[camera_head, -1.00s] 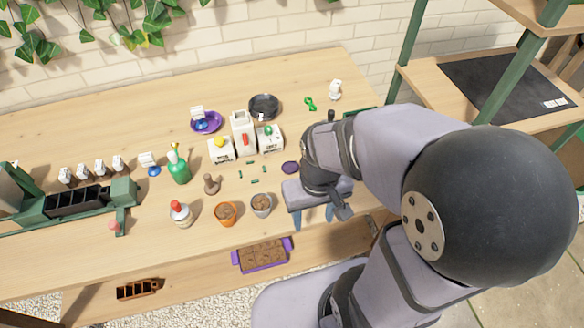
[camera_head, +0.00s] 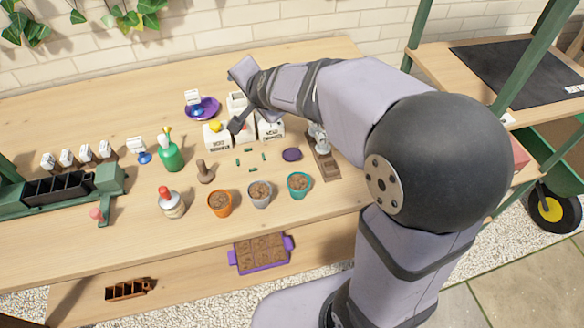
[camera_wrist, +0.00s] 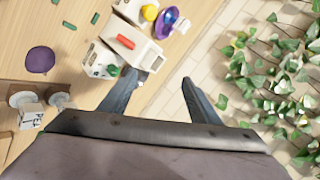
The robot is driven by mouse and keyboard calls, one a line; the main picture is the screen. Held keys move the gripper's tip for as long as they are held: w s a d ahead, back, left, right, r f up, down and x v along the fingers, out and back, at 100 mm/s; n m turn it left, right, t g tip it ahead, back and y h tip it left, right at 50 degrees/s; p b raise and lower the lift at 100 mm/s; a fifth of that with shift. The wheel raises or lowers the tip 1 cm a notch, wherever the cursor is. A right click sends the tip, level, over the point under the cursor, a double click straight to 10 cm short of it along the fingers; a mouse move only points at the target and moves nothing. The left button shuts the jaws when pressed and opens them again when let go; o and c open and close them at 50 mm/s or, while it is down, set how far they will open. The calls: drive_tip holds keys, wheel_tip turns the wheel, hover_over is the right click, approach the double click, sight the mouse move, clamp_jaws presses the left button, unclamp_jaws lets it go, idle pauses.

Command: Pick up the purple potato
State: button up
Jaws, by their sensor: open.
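A dark purple rounded thing (camera_head: 291,154) lies on the tabletop, right of several small green pieces; it looks flat, and I cannot tell for sure that it is the potato. It also shows at the left of the wrist view (camera_wrist: 40,60). My gripper (camera_wrist: 163,78) is open with nothing between its fingers. It is raised at the back of the table by the white boxes, away from the purple thing. In the wrist view its left finger overlaps a white box with a green item (camera_wrist: 112,71).
Orange (camera_head: 219,203), grey (camera_head: 259,194) and teal (camera_head: 298,185) pots stand near the front edge. A brick wall and ivy (camera_wrist: 275,75) are behind the table.

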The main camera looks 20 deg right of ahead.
drive_tip(key=w+d+r+m+t+h+b, duration=0.1)
drive_tip(key=w+r+m+t+h+b, duration=0.3)
drive_tip(key=w+m, duration=0.45)
drive_tip(key=m+g+h+b, duration=0.85)
drive_tip(key=m+b, duration=0.95)
drive_tip(key=m, duration=1.3)
hover_over(286, 154)
drive_tip(key=w+a, duration=0.4)
drive_tip(key=w, duration=0.1)
wheel_tip(286, 154, down, 13)
drive_tip(key=s+f+g+b, duration=0.1)
drive_tip(key=s, duration=0.1)
drive_tip(key=s+a+f+g+h, duration=0.1)
drive_tip(key=s+f, duration=0.1)
drive_tip(key=s+a+f+g+b, duration=0.1)
drive_tip(key=s+f, duration=0.1)
drive_tip(key=shift+a+m+g+h+b, duration=0.15)
drive_tip(key=shift+m+g+h+b, duration=0.1)
drive_tip(key=shift+m+b, duration=0.1)
drive_tip(key=shift+s, duration=0.15)
drive_tip(key=shift+b+x, duration=1)
drive_tip(key=shift+x, duration=2.7)
drive_tip(key=shift+r, duration=0.1)
drive_tip(key=c, duration=1.1)
